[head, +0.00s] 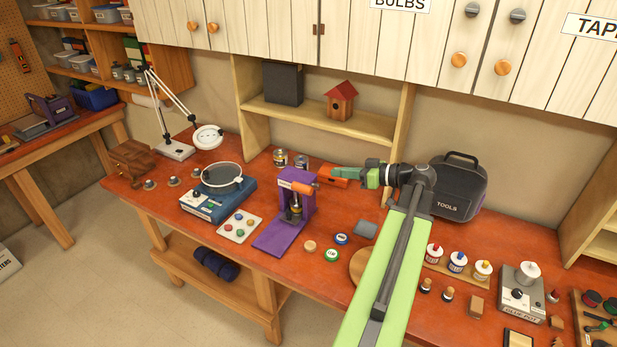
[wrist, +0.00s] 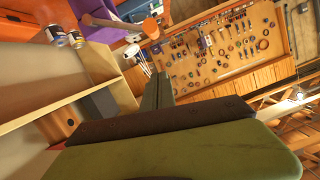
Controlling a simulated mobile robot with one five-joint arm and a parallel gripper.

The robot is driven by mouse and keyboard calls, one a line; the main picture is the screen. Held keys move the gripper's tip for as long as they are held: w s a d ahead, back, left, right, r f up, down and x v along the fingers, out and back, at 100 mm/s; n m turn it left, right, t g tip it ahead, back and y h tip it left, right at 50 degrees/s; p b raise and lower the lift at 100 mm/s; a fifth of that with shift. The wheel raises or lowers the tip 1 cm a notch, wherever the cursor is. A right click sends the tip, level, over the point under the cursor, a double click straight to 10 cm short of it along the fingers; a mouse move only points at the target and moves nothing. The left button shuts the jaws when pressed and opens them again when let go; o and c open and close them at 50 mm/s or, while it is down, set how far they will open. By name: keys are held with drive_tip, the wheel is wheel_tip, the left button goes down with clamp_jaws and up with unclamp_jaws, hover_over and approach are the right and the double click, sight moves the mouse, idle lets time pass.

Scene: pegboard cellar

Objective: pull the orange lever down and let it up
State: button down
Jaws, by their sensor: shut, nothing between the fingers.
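The purple press (head: 291,213) stands on the red bench in the head view. Its orange lever (head: 304,188) sticks out at the top right side, towards my gripper. My gripper (head: 335,172) is shut and empty, to the right of the lever's end and a little higher in the picture. In the wrist view the purple press (wrist: 96,18) is at the top left and the round orange lever end (wrist: 150,26) lies just beyond my fingertips (wrist: 157,74). A gap shows between them, with no contact visible.
Two small cans (head: 281,158) stand behind the press. A black tool case (head: 459,188) stands behind my arm. A blue device with a round glass (head: 216,195) and a tray of buttons (head: 240,226) are left of the press. A shelf (head: 330,121) is behind.

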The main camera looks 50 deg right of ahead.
drive_tip(key=b, duration=0.3)
hover_over(311, 188)
drive_tip(key=w+d, duration=0.1)
wheel_tip(311, 188, down, 3)
drive_tip(key=shift+r, duration=0.1)
drive_tip(key=f+b, duration=0.3)
drive_tip(key=shift+s+a+f, duration=0.15)
drive_tip(key=shift+a+f, duration=0.2)
